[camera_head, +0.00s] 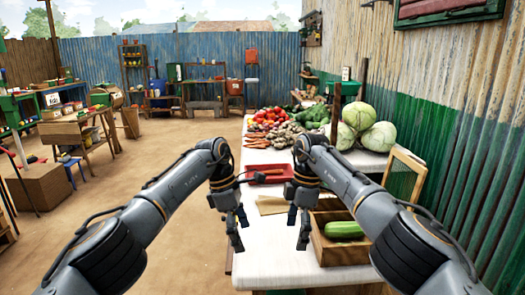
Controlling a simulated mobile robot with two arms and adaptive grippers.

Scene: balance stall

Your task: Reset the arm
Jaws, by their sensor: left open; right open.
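My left gripper (237,232) hangs over the left edge of the white table (268,258), pointing down, open and empty. My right gripper (297,232) hangs over the table just left of a wooden box (345,252), also pointing down, open and empty. The two grippers are close together, side by side, with a gap between them. Both arms reach forward from the bottom corners of the view. Neither gripper holds anything that I can see.
The wooden box holds a green vegetable (343,230). A red tray (270,174) lies behind the grippers. Tomatoes (270,116), carrots and cabbages (377,137) fill the table's far end. A corrugated wall (455,130) stands right. Sandy floor (190,265) is open to the left.

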